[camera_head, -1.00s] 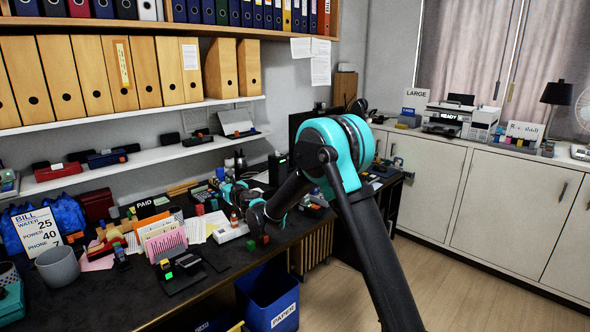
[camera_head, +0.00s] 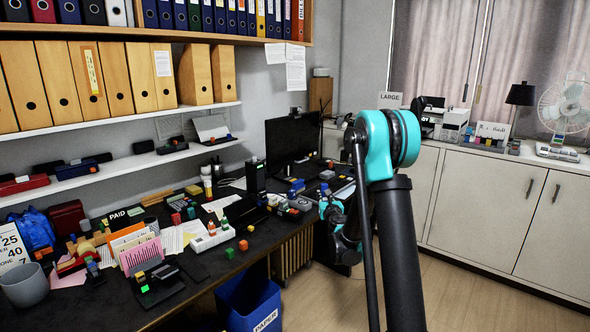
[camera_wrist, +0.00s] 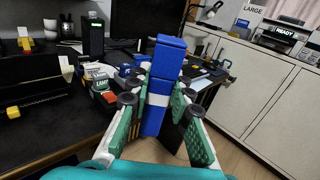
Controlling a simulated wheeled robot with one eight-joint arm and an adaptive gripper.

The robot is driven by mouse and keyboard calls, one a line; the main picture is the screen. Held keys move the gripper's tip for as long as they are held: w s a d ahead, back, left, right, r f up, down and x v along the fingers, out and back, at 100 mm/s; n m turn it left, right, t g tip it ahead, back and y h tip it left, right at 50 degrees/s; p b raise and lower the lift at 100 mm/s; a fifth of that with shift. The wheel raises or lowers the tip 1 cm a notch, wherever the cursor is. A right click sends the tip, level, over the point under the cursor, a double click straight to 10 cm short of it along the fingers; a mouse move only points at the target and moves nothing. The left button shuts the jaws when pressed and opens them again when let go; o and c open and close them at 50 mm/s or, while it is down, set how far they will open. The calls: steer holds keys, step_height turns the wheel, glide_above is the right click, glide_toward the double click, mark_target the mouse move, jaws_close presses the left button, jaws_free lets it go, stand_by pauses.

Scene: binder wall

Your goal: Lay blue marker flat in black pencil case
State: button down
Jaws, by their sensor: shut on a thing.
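My gripper (camera_wrist: 158,97) is shut on the blue marker (camera_wrist: 165,60), a thick blue block-like piece with a white band. In the wrist view it stands roughly upright between the green finger pads, raised before the desk's right end. In the head view my gripper (camera_head: 335,222) is mostly hidden behind my arm, and the marker cannot be made out clearly. A black, open case-like thing (camera_wrist: 35,92) lies on the desk at the left of the wrist view, apart from my gripper. It may be the black pencil case; I cannot tell for sure.
The dark desk (camera_head: 215,270) is crowded with small blocks, papers and a grey cup (camera_head: 24,287). A monitor (camera_head: 293,143) stands at its back right. A blue paper bin (camera_head: 250,300) stands below. White cabinets (camera_head: 490,205) line the right; the floor between is clear.

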steer(key=s+d+m+h, duration=0.1)
steer(key=s+d, duration=0.1)
steer(key=d, duration=0.5)
steer(key=shift+d+f+h, duration=0.15)
steer(key=shift+f+h, duration=0.15)
steer(key=shift+h, duration=0.1)
steer(key=w+a+r+n+y, duration=0.1)
steer(key=a+y, duration=0.1)
steer(key=a, duration=0.8)
steer(key=w+a+r+n+g+y, duration=0.1)
steer(key=a+n+y, duration=0.15)
steer(key=a, duration=0.75)
steer(key=w+a+r+n+y, duration=0.1)
steer(key=a+y, duration=0.2)
steer(key=a, duration=0.8)
steer(key=s+a+r+n+g+y, duration=0.1)
steer(key=s+a, duration=0.1)
steer(key=a, duration=0.7)
steer(key=s+a+r+n+g+y, duration=0.1)
steer(key=s+a+y, duration=0.1)
steer(key=a, duration=0.7)
steer(key=s+a+r+n+g+y, duration=0.2)
steer(key=s+a, duration=0.2)
steer(key=a, duration=0.5)
steer(key=shift+s+a, duration=0.15)
steer(key=shift+a, duration=0.1)
steer(key=shift+f, duration=0.1)
step_height(320, 180, down, 20)
steer(key=shift+r, duration=0.25)
